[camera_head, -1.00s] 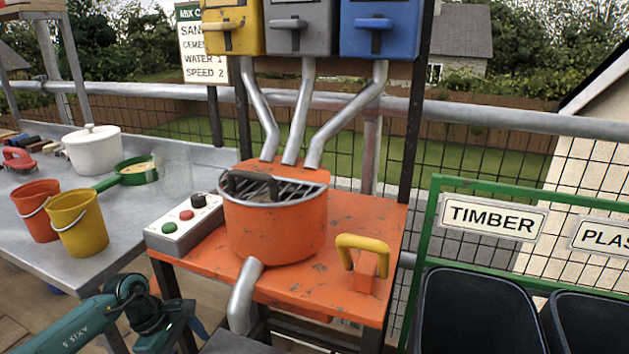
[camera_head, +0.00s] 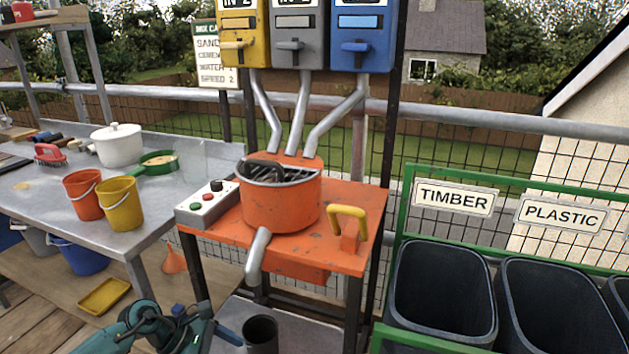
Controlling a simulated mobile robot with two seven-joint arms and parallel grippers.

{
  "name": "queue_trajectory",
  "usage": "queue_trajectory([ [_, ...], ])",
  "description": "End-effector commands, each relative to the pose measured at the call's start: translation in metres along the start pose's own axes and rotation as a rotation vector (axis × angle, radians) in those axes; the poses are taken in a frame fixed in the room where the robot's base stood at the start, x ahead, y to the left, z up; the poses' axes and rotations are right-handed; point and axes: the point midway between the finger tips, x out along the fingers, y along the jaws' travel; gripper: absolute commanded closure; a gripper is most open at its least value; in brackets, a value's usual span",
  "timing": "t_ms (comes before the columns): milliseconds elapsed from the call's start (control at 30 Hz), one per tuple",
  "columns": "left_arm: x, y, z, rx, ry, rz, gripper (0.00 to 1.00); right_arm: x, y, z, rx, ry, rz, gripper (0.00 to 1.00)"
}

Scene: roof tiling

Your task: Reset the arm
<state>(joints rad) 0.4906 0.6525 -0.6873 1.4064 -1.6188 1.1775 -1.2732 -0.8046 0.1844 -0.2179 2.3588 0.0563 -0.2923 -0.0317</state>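My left arm (camera_head: 150,325) comes in at the bottom left, with its teal links bent below the orange mixer stand. The lower part of this arm is cut off by the bottom edge, and I cannot make out its gripper. My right arm and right gripper are not in view. The arm is in front of the stand's lower shelf, below the orange mixer drum (camera_head: 281,208), and I see nothing held.
A control box (camera_head: 207,204) sits beside the drum. A grey table (camera_head: 150,222) at left holds an orange bucket (camera_head: 83,194), a yellow bucket (camera_head: 121,204) and a white pot (camera_head: 118,146). A dark cylinder (camera_head: 261,335) is below the spout. Timber (camera_head: 440,290) and plastic (camera_head: 555,300) bins are at right.

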Motion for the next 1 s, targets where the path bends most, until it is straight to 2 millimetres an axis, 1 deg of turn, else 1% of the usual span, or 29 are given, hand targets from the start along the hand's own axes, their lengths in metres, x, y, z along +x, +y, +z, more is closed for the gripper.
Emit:
queue_trajectory([
  [33,0.006,-0.014,0.034,-0.096,-0.124,0.006,0.00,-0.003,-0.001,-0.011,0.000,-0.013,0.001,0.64],
  [67,0.009,-0.019,0.052,-0.164,-0.203,0.014,0.00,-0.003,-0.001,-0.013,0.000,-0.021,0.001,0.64],
  [100,0.011,-0.027,0.078,-0.274,-0.317,0.021,0.00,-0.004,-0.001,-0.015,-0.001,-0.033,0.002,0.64],
  [133,0.011,-0.033,0.099,-0.374,-0.413,0.024,0.00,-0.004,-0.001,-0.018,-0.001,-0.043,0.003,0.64],
  [167,0.007,-0.038,0.120,-0.492,-0.517,0.023,0.00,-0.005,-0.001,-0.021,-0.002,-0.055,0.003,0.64],
  [200,-0.001,-0.044,0.145,-0.665,-0.656,0.018,0.00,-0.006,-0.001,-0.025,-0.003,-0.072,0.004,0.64],
  [267,-0.018,-0.047,0.173,-0.953,-0.859,-0.001,0.00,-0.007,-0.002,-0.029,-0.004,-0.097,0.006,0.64],
  [300,-0.031,-0.048,0.184,-1.157,-0.987,-0.020,0.00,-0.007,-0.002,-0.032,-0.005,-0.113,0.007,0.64],
  [367,-0.051,-0.049,0.189,-1.480,-1.166,-0.058,0.00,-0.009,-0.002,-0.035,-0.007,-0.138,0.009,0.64],
  [400,-0.063,-0.052,0.186,-1.700,-1.275,-0.089,0.00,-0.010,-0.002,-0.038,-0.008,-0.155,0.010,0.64],
  [467,-0.077,-0.059,0.173,-2.037,-1.422,-0.140,0.00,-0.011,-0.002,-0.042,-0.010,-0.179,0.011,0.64],
  [500,-0.083,-0.068,0.162,-2.255,-1.508,-0.176,0.00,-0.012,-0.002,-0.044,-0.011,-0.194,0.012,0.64],
  [567,-0.088,-0.085,0.144,-2.562,-1.614,-0.230,0.00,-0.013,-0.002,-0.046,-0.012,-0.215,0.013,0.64],
  [600,-0.089,-0.099,0.133,2.606,1.585,0.252,0.00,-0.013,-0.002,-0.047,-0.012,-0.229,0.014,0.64],
  [700,-0.088,-0.133,0.114,2.329,1.317,0.253,0.00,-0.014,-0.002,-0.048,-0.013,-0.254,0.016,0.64],
  [800,-0.085,-0.157,0.104,2.155,1.161,0.250,0.00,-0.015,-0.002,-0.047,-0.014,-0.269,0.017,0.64],
  [900,-0.082,-0.169,0.099,2.081,1.095,0.247,0.00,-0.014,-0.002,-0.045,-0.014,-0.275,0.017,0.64],
  [1000,-0.080,-0.170,0.098,2.068,1.083,0.247,0.00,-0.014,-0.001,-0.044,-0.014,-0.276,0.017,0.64],
])
